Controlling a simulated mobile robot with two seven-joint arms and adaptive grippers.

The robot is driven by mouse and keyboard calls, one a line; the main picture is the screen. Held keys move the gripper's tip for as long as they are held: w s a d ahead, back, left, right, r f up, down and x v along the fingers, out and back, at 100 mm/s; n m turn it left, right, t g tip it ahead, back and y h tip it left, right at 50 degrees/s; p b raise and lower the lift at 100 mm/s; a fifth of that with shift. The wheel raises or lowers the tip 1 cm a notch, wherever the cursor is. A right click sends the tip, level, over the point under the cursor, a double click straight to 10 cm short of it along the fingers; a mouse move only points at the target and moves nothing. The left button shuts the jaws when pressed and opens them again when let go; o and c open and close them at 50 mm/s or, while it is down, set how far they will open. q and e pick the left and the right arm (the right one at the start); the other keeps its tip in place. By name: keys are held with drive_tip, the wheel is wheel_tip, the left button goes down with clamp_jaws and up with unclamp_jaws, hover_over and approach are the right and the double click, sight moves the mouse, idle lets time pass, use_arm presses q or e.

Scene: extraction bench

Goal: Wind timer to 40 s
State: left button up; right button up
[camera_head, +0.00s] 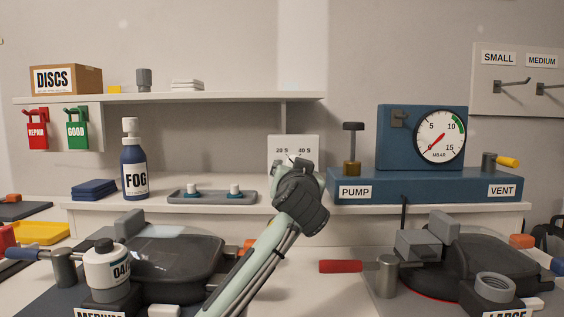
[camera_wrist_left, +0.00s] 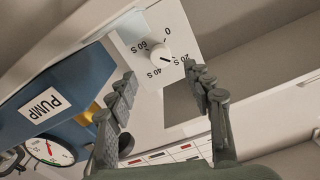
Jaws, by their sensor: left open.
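A dark line on the knob lies toward the 20 S and 40 S side; the exact setting is unclear. My left gripper (camera_wrist_left: 164,82) is open and empty, its fingers spread short of the knob. My right gripper is not in view.
A blue pump unit (camera_head: 350,188) with a gauge (camera_head: 439,135) stands right of the timer. A shelf (camera_head: 220,97) runs above left. A FOG bottle (camera_head: 134,165) and a grey tray (camera_head: 212,197) stand left. Dark-lidded stations (camera_head: 172,255) fill the front bench.

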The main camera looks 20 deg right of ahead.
use_arm(q)
drive_tip(key=shift+w, duration=0.2)
drive_tip(key=shift+w+d+r, duration=0.1)
drive_tip(key=shift+w, duration=0.2)
drive_tip(key=p+x, duration=0.1)
drive_tip(key=x, duration=0.5)
drive_tip(key=shift+w+d, duration=0.1)
drive_tip(key=shift+w, duration=0.25)
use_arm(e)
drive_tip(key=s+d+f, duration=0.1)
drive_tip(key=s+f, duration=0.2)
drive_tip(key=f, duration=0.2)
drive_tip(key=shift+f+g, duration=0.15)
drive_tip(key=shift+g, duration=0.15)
use_arm(q)
drive_tip(key=c, duration=1.1)
